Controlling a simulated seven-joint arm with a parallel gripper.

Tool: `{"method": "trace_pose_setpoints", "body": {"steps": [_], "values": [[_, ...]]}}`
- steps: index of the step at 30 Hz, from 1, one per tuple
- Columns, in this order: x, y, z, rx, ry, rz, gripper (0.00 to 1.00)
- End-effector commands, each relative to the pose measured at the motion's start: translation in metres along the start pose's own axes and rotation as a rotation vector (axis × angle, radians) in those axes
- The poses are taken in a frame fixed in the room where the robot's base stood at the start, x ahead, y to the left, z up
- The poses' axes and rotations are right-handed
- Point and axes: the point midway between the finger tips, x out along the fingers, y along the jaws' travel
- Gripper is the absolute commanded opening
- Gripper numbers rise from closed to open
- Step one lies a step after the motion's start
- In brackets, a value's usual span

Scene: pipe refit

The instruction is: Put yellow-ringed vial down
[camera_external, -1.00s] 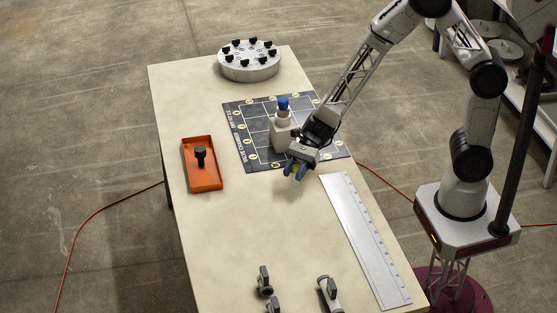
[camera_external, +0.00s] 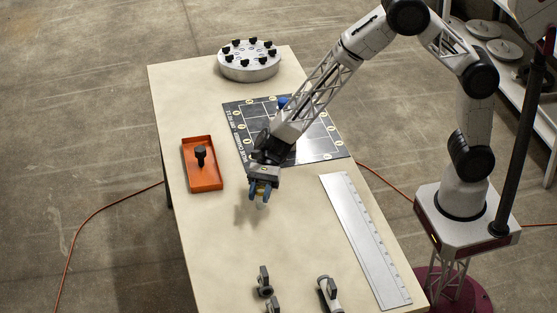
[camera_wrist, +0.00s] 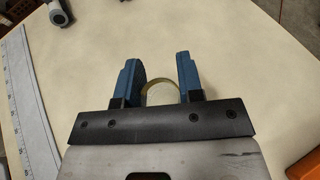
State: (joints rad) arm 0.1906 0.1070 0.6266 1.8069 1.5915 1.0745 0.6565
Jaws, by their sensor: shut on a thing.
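My gripper (camera_external: 262,192) is over the table, between the orange tray and the steel ruler, with blue fingers pointing down. The fingers are shut on a small vial, of which a yellowish ring (camera_wrist: 160,90) shows between them in the wrist view. The rest of the vial is mostly hidden by the fingers and the gripper body. A shadow on the table below and left of the fingers suggests that they are above the surface.
An orange tray (camera_external: 213,185) with a black knobbed part (camera_external: 200,155) is at left. A steel ruler (camera_external: 365,240) lies at right. A dark gridded mat (camera_external: 325,150) with a blue-topped bottle (camera_external: 283,101) is behind my gripper. A round black-knobbed disc (camera_external: 249,68) is at the back. Pipe fittings (camera_external: 329,292) lie at the front; the table's middle is bare.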

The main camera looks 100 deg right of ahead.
Motion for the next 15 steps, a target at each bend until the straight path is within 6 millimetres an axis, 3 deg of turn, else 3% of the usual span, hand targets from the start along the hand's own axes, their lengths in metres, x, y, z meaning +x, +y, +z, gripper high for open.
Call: {"method": "trace_pose_setpoints", "body": {"steps": [8, 15], "values": [[0.0, -0.001, 0.0, 0.0, 0.0, -0.001, 0.12], [0.009, -0.016, 0.001, 0.001, 0.001, 0.0, 0.12]]}}
